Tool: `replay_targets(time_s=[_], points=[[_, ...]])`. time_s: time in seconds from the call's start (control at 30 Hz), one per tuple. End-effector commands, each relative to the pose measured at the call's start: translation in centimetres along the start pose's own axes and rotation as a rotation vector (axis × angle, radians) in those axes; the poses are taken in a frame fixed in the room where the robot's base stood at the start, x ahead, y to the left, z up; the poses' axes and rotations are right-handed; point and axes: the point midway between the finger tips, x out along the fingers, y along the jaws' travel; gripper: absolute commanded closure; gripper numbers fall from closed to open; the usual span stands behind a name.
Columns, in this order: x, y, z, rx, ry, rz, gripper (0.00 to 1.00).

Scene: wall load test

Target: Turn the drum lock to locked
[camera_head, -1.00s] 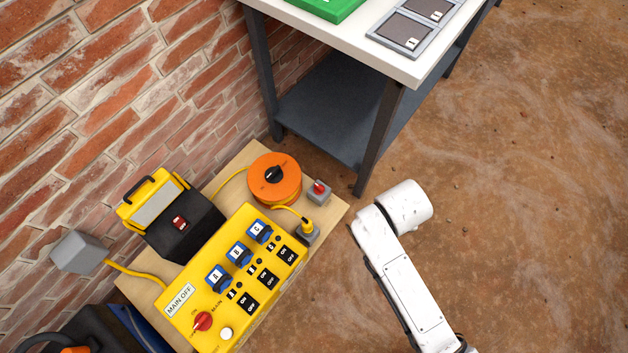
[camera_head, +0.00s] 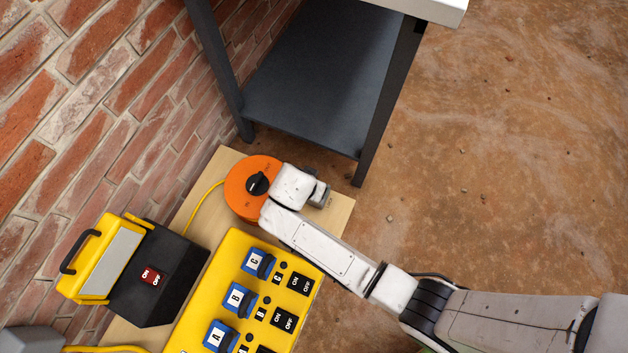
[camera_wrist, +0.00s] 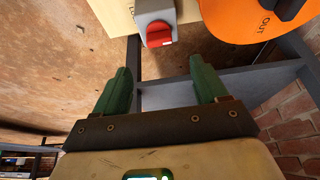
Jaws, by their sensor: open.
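In the wrist view a red knob (camera_wrist: 159,38) sits on a small grey box (camera_wrist: 152,10) fixed to a pale board. Its mark is too small to read. My gripper (camera_wrist: 160,66) is open and empty, its green fingers apart, with the knob just beyond and between the fingertips, not touched. The orange drum (camera_head: 240,199) with a black pointer knob (camera_head: 257,184) stands next to the box; the wrist view shows the drum (camera_wrist: 240,22) at upper right, with the word OUT. In the head view my arm covers the grey box, and I cannot make out my fingertips.
A yellow panel (camera_head: 223,279) with blue sockets and switches lies left of my arm. A black and yellow unit (camera_head: 150,272) stands by the brick wall. A table with a dark lower shelf (camera_head: 310,80) is behind the drum. The dirt floor at right is open.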

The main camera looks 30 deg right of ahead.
Motion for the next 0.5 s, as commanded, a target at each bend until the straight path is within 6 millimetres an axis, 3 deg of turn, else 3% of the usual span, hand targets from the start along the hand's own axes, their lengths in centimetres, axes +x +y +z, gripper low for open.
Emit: replay_targets(time_s=[0.2, 0.5], points=[[4.5, 0.1, 0.2, 0.001, -0.001, 0.002, 0.28], [8.6, 0.1, 0.1, 0.0, 0.0, 0.002, 0.28]])
